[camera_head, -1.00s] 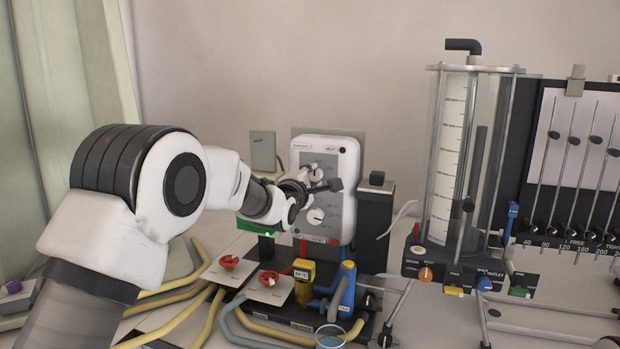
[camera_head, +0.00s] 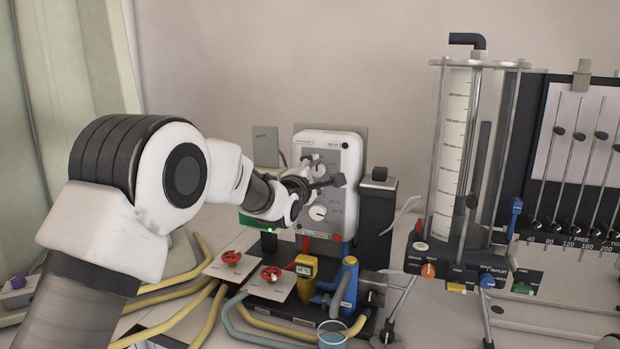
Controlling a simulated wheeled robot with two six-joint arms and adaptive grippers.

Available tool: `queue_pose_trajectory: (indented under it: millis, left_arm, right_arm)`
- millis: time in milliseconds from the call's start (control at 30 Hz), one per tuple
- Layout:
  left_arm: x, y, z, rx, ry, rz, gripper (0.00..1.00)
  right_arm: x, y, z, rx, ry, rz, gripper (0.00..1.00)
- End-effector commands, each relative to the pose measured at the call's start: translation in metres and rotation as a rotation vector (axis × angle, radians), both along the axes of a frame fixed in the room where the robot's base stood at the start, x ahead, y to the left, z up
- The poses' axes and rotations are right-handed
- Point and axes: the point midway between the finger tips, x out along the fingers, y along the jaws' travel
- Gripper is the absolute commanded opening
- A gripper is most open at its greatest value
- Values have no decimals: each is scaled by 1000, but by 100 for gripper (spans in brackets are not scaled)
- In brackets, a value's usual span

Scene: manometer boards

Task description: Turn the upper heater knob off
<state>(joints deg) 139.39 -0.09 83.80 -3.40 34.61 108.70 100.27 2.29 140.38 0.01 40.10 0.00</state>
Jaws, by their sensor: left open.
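The heater unit (camera_head: 347,152) is a white upright box with a grey front panel, standing at the back centre. Its lower knob (camera_head: 318,212) is pale and round and shows clearly. The upper knob (camera_head: 318,170) is mostly covered by my left gripper (camera_head: 326,176), so its setting cannot be read. My left gripper is open, with its fingers in front of the panel at the upper knob; whether they touch it I cannot tell. My left arm reaches in from the left. My right gripper is not in view.
Below the heater are red valves (camera_head: 231,258), a yellow meter (camera_head: 305,278) and a blue fitting (camera_head: 346,288). A dark block (camera_head: 375,215) stands close to the heater's right. A clear cylinder (camera_head: 450,150) and manometer board (camera_head: 575,160) are further right.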

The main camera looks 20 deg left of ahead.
Motion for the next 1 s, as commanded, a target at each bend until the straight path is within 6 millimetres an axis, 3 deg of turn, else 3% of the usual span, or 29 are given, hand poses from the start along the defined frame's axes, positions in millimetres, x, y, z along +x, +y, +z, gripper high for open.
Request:
queue_pose_trajectory:
  millis: [300, 500, 1000]
  left_arm:
    - [-74, 1, 1, 1, 1, -1, 57]
    - [-107, 1, 0, 2, -1, -2, 57]
    - [-111, 1, 0, 2, -2, -2, 57]
  right_arm:
    - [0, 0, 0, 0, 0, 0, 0]
    - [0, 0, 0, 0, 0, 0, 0]
    - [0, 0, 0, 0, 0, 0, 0]
